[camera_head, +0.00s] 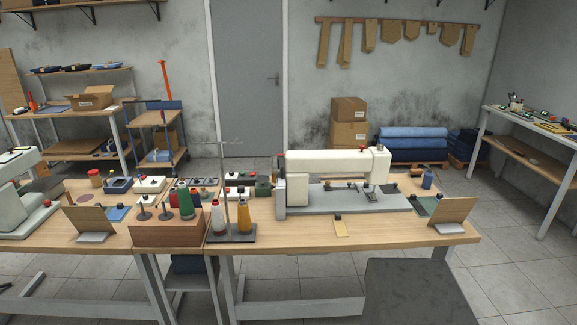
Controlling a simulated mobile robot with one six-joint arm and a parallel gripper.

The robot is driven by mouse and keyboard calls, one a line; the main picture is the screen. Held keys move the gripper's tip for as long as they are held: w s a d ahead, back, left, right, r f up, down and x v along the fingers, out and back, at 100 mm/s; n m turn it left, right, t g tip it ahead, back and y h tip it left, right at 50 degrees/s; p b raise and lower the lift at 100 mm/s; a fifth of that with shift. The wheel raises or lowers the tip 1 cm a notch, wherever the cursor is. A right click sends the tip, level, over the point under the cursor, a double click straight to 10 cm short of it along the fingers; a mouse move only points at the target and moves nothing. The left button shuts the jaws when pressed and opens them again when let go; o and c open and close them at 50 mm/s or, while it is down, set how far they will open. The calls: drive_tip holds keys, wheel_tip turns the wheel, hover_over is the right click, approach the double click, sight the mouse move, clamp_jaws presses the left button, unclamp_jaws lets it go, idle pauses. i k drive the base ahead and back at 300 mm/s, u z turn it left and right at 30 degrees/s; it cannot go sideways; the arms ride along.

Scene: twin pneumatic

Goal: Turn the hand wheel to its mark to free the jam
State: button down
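A white sewing machine (330,163) stands on the right wooden workbench (300,240), on a grey bed plate (350,200). Its thick upright is at the left and its head at the right, above a small presser foot area (369,193). A small dark part (280,168) shows at the machine's left end. It may be the hand wheel, but it is too small to tell, and no mark can be made out. A second white machine (18,190) is cut off at the left edge. My gripper is not in view.
A thread stand (232,237) with cones rises left of the machine. Several small boxes lie behind. A tan board (454,210) leans at the bench's right end. Tiled floor (500,260) is open at the right.

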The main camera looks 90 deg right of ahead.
sight(275, 161)
drive_tip(key=z, duration=0.2)
drive_tip(key=k, duration=0.2)
drive_tip(key=z, duration=2.55)
drive_tip(key=k, duration=0.65)
drive_tip(key=u, duration=0.25)
drive_tip(key=i, duration=1)
drive_tip(key=u, duration=0.05)
